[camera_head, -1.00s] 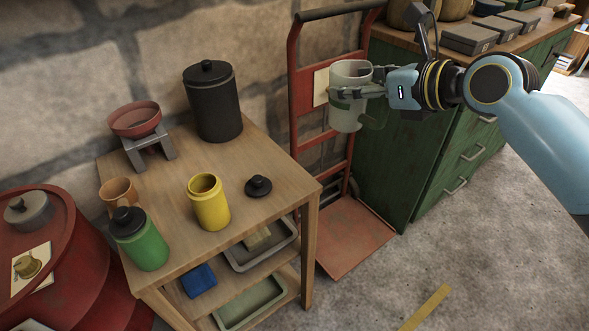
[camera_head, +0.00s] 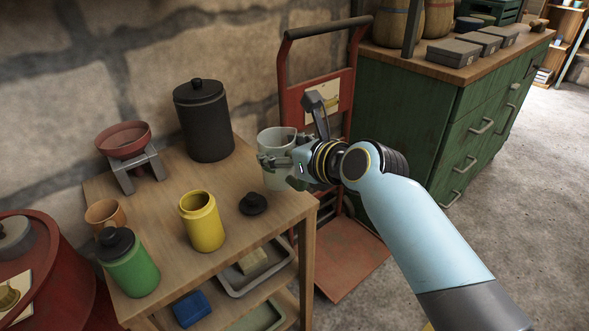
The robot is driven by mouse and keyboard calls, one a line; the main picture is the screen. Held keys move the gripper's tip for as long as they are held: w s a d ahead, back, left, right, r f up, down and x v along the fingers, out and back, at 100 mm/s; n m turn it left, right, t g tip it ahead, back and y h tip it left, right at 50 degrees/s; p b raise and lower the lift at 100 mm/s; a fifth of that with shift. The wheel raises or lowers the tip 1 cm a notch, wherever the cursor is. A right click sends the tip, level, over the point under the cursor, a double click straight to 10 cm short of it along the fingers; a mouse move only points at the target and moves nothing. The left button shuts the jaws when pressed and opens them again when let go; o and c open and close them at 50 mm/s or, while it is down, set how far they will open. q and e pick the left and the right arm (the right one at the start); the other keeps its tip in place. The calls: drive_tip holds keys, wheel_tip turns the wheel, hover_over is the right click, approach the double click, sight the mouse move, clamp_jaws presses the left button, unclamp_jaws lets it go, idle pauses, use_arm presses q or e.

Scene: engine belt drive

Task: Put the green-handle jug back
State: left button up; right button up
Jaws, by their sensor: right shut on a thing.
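The jug (camera_head: 277,145) is a pale grey-white cylinder, held upright at the back right of the wooden table (camera_head: 160,218). My right gripper (camera_head: 272,161) is shut on the jug, reaching it from the right. The jug's green handle is hidden behind the gripper. The jug appears over or at the table's right back edge; I cannot tell whether its base touches the top. My left gripper does not show.
A black canister (camera_head: 205,122), a yellow open jar (camera_head: 202,222), a black lid (camera_head: 253,204), a green jar (camera_head: 130,264), an orange cup (camera_head: 104,215) and a red-bowl scale (camera_head: 124,140) stand on the table. A red hand truck (camera_head: 335,105) stands behind.

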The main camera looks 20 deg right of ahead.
sight(289, 170)
wheel_tip(289, 170, down, 4)
drive_tip(key=shift+r+b, duration=0.1)
drive_tip(key=shift+b, duration=0.6)
drive_tip(key=shift+r, duration=0.1)
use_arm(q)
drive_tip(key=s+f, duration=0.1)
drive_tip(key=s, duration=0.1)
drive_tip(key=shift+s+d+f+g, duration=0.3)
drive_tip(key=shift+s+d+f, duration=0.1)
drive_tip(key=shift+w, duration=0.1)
use_arm(e)
drive_tip(key=shift+f, duration=0.25)
drive_tip(key=o, duration=1.7)
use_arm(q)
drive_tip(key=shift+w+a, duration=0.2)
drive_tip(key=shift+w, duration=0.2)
use_arm(e)
drive_tip(key=shift+r, duration=0.15)
